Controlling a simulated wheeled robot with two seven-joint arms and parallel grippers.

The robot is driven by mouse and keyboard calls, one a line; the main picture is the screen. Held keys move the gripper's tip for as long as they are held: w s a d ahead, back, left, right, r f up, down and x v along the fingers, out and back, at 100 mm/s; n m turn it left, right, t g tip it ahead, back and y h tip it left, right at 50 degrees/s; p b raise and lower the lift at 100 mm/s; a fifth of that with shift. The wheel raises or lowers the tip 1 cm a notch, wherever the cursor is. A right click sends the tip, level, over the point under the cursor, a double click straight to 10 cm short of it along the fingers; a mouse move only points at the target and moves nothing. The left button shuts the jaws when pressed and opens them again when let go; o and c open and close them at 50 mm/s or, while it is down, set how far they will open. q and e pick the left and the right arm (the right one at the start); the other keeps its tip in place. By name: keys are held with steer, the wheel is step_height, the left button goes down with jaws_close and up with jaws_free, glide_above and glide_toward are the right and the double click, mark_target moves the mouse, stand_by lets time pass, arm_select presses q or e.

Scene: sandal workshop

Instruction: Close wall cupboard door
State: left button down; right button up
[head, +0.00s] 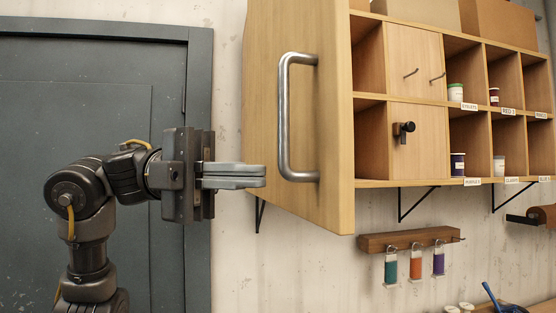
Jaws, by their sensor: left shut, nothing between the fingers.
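The wall cupboard door (325,210) is a light wooden panel with a vertical metal bar handle (284,120). It stands swung open, jutting out from the left end of the wall cupboard (405,184). My left gripper (262,176) is shut and empty, its fingers pointing right. In the picture its tips end just left of the handle; I cannot tell whether they touch the door. My right gripper is not in view.
The cupboard has open compartments with small labelled jars (457,163) and a black knob (403,128). A wooden rack (410,239) with colored vials hangs below. A dark grey door (80,120) is behind my left arm.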

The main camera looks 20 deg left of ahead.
mark_target(310, 173)
arm_select(q)
steer(key=w+d+p, duration=0.1)
steer(key=d+p, duration=0.1)
steer(key=shift+w+d+r, duration=0.15)
steer(key=shift+w+d, duration=0.2)
steer(key=shift+w, duration=0.05)
steer(key=shift+w+d, duration=0.3)
steer(key=shift+d, duration=0.05)
